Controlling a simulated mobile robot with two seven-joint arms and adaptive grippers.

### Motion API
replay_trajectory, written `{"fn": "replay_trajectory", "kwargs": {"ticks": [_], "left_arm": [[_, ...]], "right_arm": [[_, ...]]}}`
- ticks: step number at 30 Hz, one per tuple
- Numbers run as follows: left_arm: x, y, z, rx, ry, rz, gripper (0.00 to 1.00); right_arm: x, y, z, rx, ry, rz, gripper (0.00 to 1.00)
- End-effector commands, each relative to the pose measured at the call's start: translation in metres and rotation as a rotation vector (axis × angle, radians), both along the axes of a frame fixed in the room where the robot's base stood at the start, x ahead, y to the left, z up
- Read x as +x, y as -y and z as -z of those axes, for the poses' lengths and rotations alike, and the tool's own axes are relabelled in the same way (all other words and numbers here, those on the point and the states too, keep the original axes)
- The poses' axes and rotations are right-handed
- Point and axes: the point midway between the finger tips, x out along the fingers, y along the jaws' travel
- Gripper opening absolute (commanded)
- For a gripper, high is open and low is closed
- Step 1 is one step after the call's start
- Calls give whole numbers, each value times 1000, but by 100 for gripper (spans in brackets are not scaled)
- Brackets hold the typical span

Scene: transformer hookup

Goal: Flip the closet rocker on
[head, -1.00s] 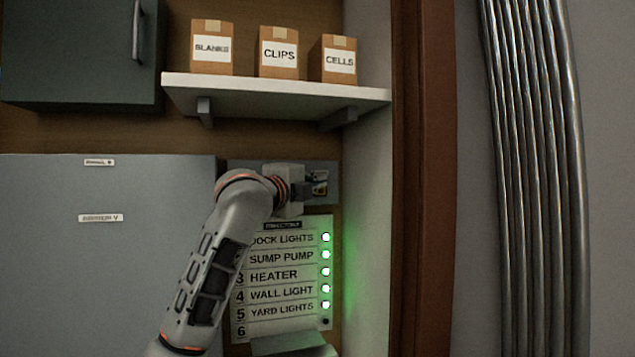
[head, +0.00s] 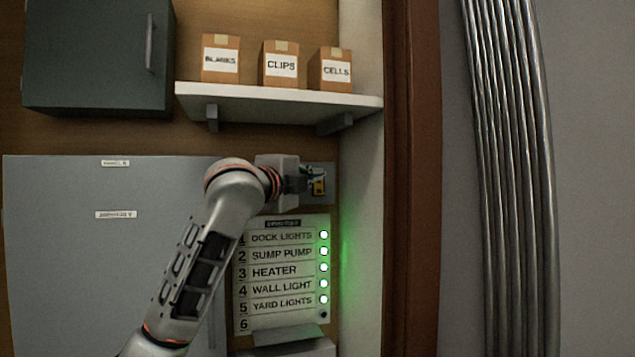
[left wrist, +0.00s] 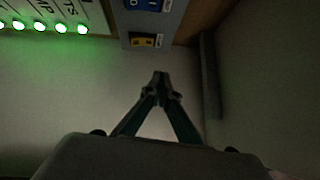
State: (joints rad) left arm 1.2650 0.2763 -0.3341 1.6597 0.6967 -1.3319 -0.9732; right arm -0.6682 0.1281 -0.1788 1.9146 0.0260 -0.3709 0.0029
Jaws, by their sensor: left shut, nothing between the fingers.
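A grey switch plate (head: 325,172) is mounted on the back wall above the directory sheet, partly hidden behind my left gripper. It carries a small yellow-and-black part (head: 318,187) near its right end. In the left wrist view the plate (left wrist: 172,22) shows a blue rocker (left wrist: 146,4) at the top edge and the yellow-and-black piece (left wrist: 142,40) with a small label beside it. I cannot read which one is the closet rocker. My left gripper (left wrist: 160,76) is shut and empty, its tips below the plate in that view. In the head view the gripper (head: 304,184) overlaps the plate; contact is unclear. My right gripper is out of view.
A directory sheet (head: 280,270) with several lit green lamps hangs below the plate. A grey panel (head: 100,260) fills the left. A shelf (head: 280,99) with three boxes is above. A side wall (head: 360,220) stands close on the right.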

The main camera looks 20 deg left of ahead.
Motion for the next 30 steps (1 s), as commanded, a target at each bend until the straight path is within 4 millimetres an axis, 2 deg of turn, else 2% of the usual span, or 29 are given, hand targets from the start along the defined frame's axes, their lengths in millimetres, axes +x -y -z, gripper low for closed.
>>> {"fn": "replay_trajectory", "kwargs": {"ticks": [2,6,9,12,30], "left_arm": [[-17,-5,2,3,1,-2,0],[-41,-9,-1,2,-1,-1,0],[-52,-11,-3,0,-1,0,0],[-59,-13,-3,-1,-2,-1,0],[-60,-13,0,-5,-8,0,0]], "right_arm": [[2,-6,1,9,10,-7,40],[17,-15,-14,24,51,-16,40],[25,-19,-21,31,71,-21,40],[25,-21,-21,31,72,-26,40],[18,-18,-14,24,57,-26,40]]}}
